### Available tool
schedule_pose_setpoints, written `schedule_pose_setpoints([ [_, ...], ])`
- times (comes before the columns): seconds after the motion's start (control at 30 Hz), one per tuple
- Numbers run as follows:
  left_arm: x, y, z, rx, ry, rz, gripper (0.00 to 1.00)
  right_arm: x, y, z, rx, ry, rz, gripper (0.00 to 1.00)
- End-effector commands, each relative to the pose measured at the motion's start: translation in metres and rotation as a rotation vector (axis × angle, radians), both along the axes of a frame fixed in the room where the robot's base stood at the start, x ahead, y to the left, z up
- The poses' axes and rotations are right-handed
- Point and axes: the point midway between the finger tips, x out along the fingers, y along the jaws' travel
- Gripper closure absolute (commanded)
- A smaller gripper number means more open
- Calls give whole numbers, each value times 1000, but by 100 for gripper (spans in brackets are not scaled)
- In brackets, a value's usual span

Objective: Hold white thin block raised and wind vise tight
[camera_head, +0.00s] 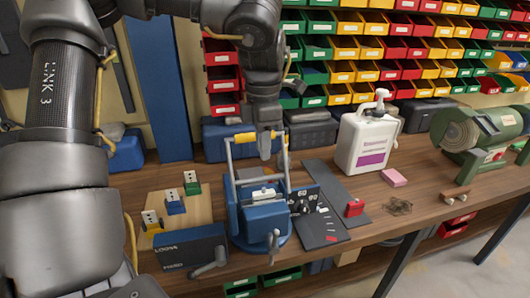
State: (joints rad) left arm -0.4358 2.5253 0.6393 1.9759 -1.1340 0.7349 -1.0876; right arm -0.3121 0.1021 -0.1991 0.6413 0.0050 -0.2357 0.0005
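The blue vise (243,227) stands on the wooden bench with a grey crank (272,243) at its front. A small white block (264,194) sits low between the vise jaws; whether it touches the vise is too small to tell. My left gripper (265,152) points down above the block, apart from it, by a grey upright frame with a yellow-ended top bar (244,138). Its fingers are dark and blend together, so their opening is unclear. My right gripper does not show.
A dark blue box with a grey crank (210,267) and a wooden board (186,225) with coloured blocks are left of the vise. A dial panel (304,201), red block (355,208), white jug (366,141) and green grinder (478,133) are to the right.

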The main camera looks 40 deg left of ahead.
Motion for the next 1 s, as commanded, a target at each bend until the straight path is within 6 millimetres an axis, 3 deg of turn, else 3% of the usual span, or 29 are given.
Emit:
schedule_pose_setpoints([
  [0.17,0,1,-9,0,1,0,77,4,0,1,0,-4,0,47],
  [0.7,-1,2,-93,-1,1,4,77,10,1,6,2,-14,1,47],
  [1.0,-1,1,-107,-1,-2,5,77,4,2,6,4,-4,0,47],
])
